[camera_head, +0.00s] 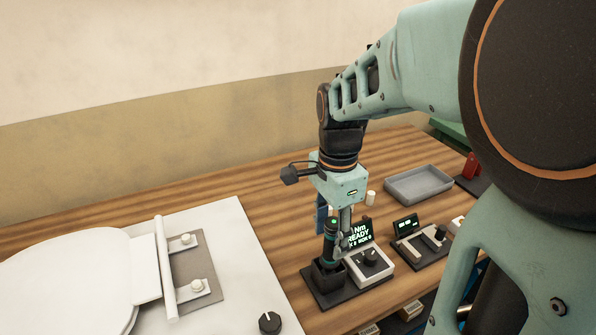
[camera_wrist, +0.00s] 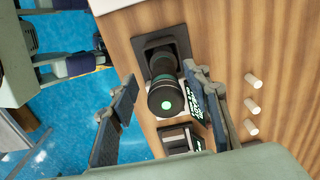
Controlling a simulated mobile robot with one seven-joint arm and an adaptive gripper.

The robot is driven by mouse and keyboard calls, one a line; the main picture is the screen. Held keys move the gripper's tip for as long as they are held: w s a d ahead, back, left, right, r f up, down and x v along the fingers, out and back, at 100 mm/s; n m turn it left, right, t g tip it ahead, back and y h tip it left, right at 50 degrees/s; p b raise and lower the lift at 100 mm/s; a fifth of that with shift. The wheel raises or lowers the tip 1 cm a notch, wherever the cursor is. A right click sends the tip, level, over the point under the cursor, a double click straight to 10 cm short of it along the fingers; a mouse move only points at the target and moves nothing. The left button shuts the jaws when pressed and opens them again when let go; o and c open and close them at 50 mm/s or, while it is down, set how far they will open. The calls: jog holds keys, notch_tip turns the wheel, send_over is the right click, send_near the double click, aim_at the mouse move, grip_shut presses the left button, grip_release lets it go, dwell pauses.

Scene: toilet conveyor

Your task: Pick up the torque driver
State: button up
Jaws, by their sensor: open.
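The torque driver (camera_head: 330,243) is a dark upright cylinder with a green light on its top end. It stands in a black square holder (camera_head: 328,277) on the wooden bench. My gripper (camera_head: 334,212) points down over the driver and is open. In the wrist view, the driver (camera_wrist: 165,98) shows end-on between the two spread fingers of my gripper (camera_wrist: 160,78), with a gap on the left side. The right finger looks close to it; I cannot tell whether they touch. The holder (camera_wrist: 160,45) shows beyond the driver.
A controller with a lit "Nm READY" display (camera_head: 368,262) stands right beside the holder. A second small display unit (camera_head: 418,240) and a grey tray (camera_head: 418,184) are further right. White pegs (camera_wrist: 252,105) lie nearby. A white toilet seat assembly (camera_head: 80,280) fills the left.

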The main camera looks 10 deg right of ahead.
aim_at(334, 222)
jog(key=f, duration=0.5)
jog(key=shift+w+d, duration=0.3)
jog(key=shift+w, duration=0.05)
jog(key=shift+c, duration=0.6)
jog(key=c, duration=1)
grip_shut()
jog(key=shift+r, duration=0.1)
notch_tip(334, 222, up, 10)
jog(key=shift+p, duration=0.3)
